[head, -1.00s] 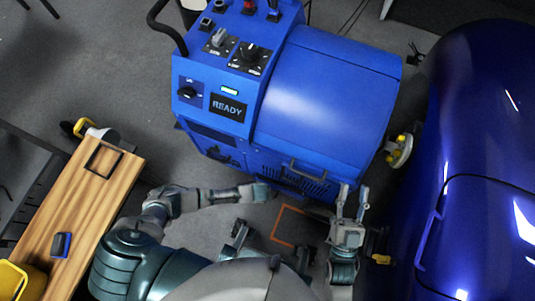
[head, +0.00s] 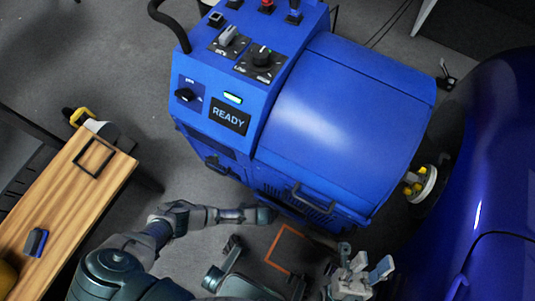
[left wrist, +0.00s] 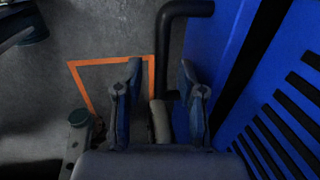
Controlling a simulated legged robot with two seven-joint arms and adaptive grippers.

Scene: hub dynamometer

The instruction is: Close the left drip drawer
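The blue machine (head: 345,105) stands ahead in the head view. Its lower front carries a dark recess with a handle (head: 215,163) at the left and a vented panel with a dark handle (head: 313,200) at the right. I cannot tell which part is the left drip drawer or how far out it is. My left gripper (head: 266,214) is low, close to the machine's front. In the left wrist view its fingers (left wrist: 162,95) are apart with nothing clearly between them; a black bar handle (left wrist: 172,32) lies just beyond. My right gripper (head: 368,267) is open and empty, lower right.
A wooden bench (head: 70,195) stands at the left with a small blue object (head: 36,242) on it. A glossy dark-blue body (head: 490,190) fills the right side. An orange outline (head: 287,248) marks the floor. Grey floor is free between bench and machine.

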